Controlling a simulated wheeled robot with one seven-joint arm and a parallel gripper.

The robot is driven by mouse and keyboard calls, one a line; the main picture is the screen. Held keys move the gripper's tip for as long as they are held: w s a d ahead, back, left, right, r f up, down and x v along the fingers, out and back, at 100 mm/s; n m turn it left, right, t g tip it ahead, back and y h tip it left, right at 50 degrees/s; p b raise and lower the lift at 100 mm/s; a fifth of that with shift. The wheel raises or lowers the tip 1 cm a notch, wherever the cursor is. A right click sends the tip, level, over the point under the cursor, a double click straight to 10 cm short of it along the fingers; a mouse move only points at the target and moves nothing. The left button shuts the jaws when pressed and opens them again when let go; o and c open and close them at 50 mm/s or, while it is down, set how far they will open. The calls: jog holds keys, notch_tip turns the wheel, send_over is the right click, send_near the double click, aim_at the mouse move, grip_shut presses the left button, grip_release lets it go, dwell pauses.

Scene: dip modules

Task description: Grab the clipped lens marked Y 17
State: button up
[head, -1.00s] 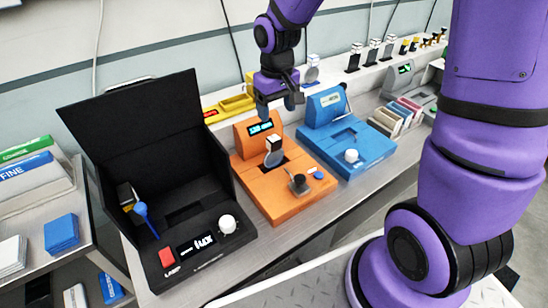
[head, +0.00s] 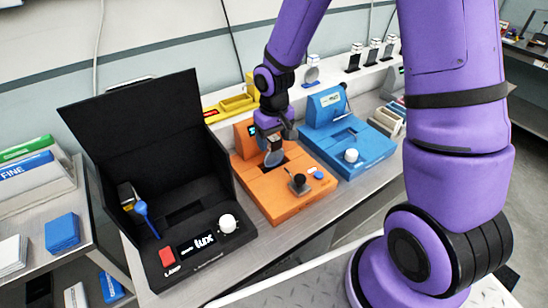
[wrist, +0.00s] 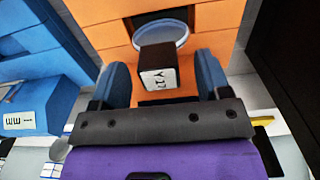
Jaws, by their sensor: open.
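The clipped lens is a pale round disc with a dark block-shaped clip on top. In the wrist view the clip (wrist: 158,68) shows a white label reading Y 17, and the lens disc (wrist: 161,30) lies beyond it. The lens (head: 273,159) stands in the slot of the orange module (head: 290,203); its clip is largely hidden by my gripper in the head view. My gripper (head: 273,135) is open above the module. In the wrist view its two blue fingertips (wrist: 163,82) are on either side of the clip, with a visible gap at each side.
A black open-lidded box (head: 195,262) stands left of the orange module, and a blue module (head: 372,152) stands to its right. A black knob (head: 299,182) rises from the orange module's front. A yellow tray (head: 232,106) and more clipped lenses (head: 374,48) stand behind.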

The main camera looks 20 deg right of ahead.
jog(key=shift+f, duration=1.05)
jog(key=c, duration=1.3)
